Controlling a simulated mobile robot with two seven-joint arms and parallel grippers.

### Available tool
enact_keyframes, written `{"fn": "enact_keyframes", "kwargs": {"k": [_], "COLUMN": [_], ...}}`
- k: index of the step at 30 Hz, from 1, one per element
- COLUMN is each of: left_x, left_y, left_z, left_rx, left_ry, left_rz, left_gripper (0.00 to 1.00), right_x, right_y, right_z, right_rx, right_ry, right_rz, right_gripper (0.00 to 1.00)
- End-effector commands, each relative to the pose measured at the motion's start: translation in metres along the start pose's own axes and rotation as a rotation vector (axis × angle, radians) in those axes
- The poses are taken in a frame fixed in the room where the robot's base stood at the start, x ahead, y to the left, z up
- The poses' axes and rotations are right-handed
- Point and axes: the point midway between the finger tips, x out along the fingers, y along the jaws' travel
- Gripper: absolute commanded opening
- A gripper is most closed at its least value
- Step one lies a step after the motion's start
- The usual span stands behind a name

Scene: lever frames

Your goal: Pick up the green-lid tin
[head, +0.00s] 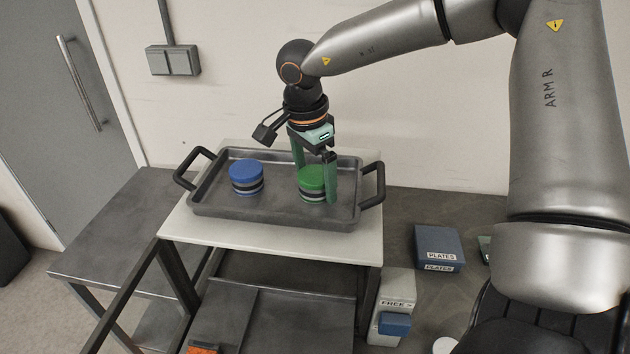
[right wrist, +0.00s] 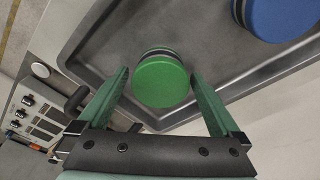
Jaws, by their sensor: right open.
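The green-lid tin (head: 312,182) stands upright in the right part of a dark grey tray (head: 275,211). It has dark and light bands below its lid. My right gripper (head: 316,190) points down at the tin with its green fingers open, one on either side of it in the head view. In the right wrist view the green-lid tin (right wrist: 161,80) lies between and slightly beyond the fingertips of the right gripper (right wrist: 163,80). I cannot tell whether either finger touches it. My left gripper is not in view.
A blue-lid tin (head: 246,177) stands in the tray's left part, apart from the green one. The tray has raised handles (head: 372,185) at both ends and rests on a pale-topped stand (head: 285,239). A blue box marked PLATES (head: 438,243) lies to the right.

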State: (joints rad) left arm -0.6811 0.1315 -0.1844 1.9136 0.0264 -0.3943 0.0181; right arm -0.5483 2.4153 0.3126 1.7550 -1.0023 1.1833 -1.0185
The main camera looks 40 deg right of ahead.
Motion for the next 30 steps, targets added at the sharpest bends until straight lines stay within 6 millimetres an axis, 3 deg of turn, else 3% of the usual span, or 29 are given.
{"fn": "enact_keyframes", "kwargs": {"k": [5,27,30], "left_x": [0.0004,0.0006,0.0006], "left_y": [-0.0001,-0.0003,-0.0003], "left_z": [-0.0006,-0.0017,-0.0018], "left_rx": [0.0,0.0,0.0], "left_ry": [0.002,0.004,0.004], "left_rz": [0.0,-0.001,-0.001], "left_gripper": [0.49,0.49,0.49], "right_x": [0.0,-0.0007,-0.001], "right_y": [0.0,-0.0001,-0.0003], "right_z": [-0.0001,-0.0001,-0.0001], "right_rx": [0.001,0.001,0.001], "right_ry": [0.0,0.0,0.0], "right_rz": [0.0,0.0,-0.001], "right_gripper": [0.98,0.15,0.15]}}
